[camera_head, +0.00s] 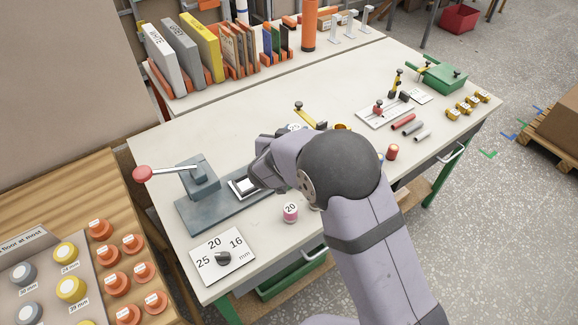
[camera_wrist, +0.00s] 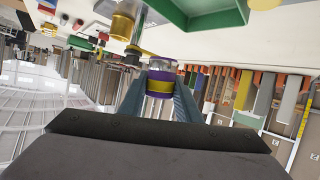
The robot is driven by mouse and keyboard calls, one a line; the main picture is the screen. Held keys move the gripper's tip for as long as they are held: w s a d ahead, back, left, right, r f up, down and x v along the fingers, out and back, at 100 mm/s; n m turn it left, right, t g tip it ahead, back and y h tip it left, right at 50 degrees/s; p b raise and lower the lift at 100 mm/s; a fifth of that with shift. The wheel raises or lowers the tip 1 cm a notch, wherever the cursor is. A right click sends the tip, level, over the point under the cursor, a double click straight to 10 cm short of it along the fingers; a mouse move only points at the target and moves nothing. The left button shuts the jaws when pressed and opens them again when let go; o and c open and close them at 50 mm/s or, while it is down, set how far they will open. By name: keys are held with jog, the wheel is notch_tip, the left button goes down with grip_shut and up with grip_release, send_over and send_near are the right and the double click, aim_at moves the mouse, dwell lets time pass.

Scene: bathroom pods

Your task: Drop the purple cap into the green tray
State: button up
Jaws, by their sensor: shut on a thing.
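In the wrist view, my gripper (camera_wrist: 160,95) is shut on a round piece with purple edges and a yellow band, which I take for the purple cap (camera_wrist: 163,68). A clear, shiny part shows against it, between the two grey-blue fingers. In the head view my arm hides the fingertips and the held piece. A green tray-like thing (camera_wrist: 205,14) shows at the top of the wrist view, apart from the fingers. In the head view a green tray-like fixture (camera_head: 440,75) stands at the table's far right; I cannot tell whether these are the same thing.
A grey press with a red-knobbed lever (camera_head: 143,173) stands at the table's left. A white number card (camera_head: 222,256) and a pink-and-white spool (camera_head: 290,212) lie near the front. Small rods and brass pieces (camera_head: 465,106) lie at the right. Binders (camera_head: 182,58) line the back.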

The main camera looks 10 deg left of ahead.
jog(key=shift+f+b, duration=2.1)
jog(key=shift+f, duration=0.3)
jog(key=o, duration=1.3)
jog(key=shift+c, duration=0.2)
jog(key=b+v, duration=0.1)
jog(key=v, duration=0.6)
jog(key=shift+s+r, duration=0.1)
